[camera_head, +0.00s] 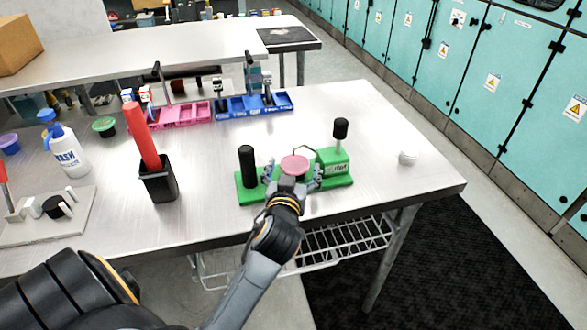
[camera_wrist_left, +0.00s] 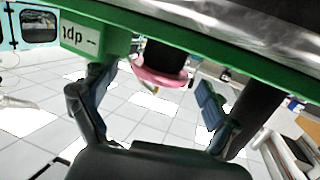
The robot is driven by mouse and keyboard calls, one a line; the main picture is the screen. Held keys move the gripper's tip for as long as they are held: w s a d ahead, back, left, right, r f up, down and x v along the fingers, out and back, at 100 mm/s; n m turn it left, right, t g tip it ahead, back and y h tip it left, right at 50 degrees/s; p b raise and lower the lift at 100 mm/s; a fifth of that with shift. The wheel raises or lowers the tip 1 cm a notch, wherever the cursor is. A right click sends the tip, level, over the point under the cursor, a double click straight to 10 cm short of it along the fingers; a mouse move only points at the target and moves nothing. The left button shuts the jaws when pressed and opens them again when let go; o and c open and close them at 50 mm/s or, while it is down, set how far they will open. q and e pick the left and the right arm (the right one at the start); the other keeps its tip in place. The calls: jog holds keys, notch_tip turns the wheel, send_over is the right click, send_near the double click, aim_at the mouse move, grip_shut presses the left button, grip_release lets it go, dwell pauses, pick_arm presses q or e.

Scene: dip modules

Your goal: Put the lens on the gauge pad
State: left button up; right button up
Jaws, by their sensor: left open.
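A pink disc, which looks like the lens (camera_head: 294,165), sits at the middle of a green gauge stand (camera_head: 338,182) near the table's front edge. In the left wrist view, which is upside down, the pink disc (camera_wrist_left: 160,78) lies flat at the end of a short black post (camera_wrist_left: 165,55), apparently the gauge pad. My left gripper (camera_head: 292,175) is open, with one finger on each side of the disc. In the left wrist view the gripper's fingers (camera_wrist_left: 148,105) stand apart, with visible gaps to the disc. My right gripper is not in view.
The stand carries a black upright cylinder (camera_head: 247,166) at left and a black-knobbed green block (camera_head: 333,161) at right. A black holder with a red stick (camera_head: 159,182) stands left. A small white object (camera_head: 407,158) lies right. Pink and blue bins (camera_head: 253,106) are behind.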

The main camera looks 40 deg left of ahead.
pick_arm(q)
jog(key=shift+r, duration=0.2)
jog(key=shift+s+d, duration=0.15)
jog(key=shift+s, duration=0.05)
jog(key=v, duration=1)
jog(key=shift+b, duration=0.4)
jog(key=shift+v, duration=0.75)
